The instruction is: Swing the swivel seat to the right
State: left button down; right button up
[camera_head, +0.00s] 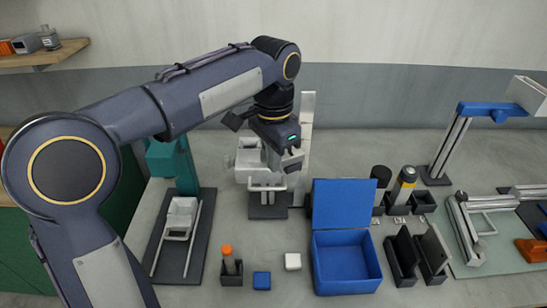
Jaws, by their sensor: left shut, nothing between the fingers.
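My left gripper (290,170) reaches in from the left and points down, its fingers shut and empty. It hangs in front of a pale grey fixture (247,158), which stands on a dark base plate (268,207) and is partly hidden by the gripper. Whether the fingers touch it I cannot tell. A second pale, seat-like piece (181,215) with two light rails lies on a dark plate to the left, below a teal machine (172,162). No part is plainly labelled as the swivel seat, so I cannot tell which one it is. My right gripper is out of view.
A blue open-lidded box (346,262) stands at front centre. Nearby are a blue block (261,280), a white block (292,261) and an orange-topped holder (230,268). Black holders (402,260) and a blue-armed lamp stand (452,145) are at right. A tall pale panel (307,120) stands behind the gripper.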

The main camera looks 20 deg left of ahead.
pick_arm(q)
jog(key=shift+w+d+r+p, duration=0.1)
jog(key=shift+w+d+p, duration=0.35)
jog(key=shift+p, duration=0.2)
jog(key=shift+s+a, duration=0.15)
jog(key=shift+a, duration=0.05)
jog(key=shift+s+a+b, duration=0.55)
jog(key=shift+s+a, duration=0.15)
jog(key=shift+s, duration=0.15)
notch_tip(320, 180, up, 6)
jog(key=p, duration=0.6)
